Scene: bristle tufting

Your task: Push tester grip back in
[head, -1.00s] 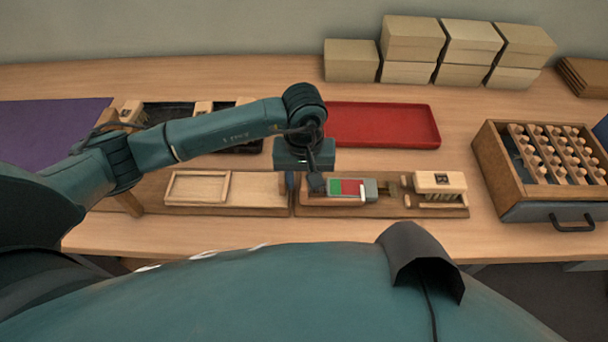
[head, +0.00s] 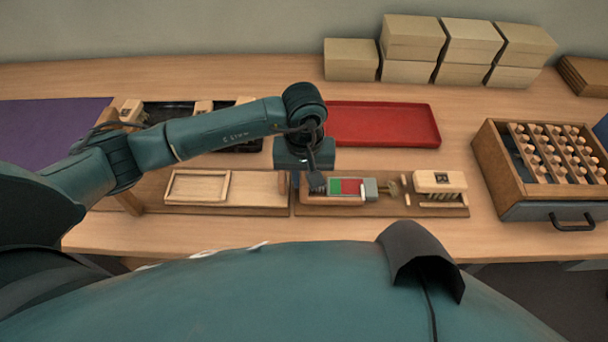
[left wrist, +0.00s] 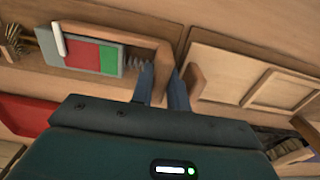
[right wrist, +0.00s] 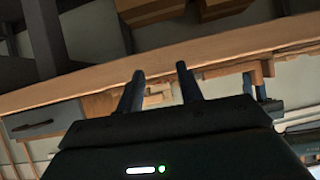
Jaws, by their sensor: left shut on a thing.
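The tester (head: 348,187) is a box with a green and red scale and a grey end block, on a wooden base at the front of the bench. It also shows in the left wrist view (left wrist: 85,55), with a coiled spring (left wrist: 132,64) at its grip end. My left gripper (head: 308,188) is over the tester's left end. In the left wrist view its fingers (left wrist: 164,92) are closed on the upright wooden grip (left wrist: 166,80). The fingers hide part of the grip. My right gripper (right wrist: 160,88) is open and empty, away from the tester.
A bristle tuft (head: 393,188) and a wooden block (head: 440,182) stand right of the tester. A drawer box with pegs (head: 545,165) stands at the right.

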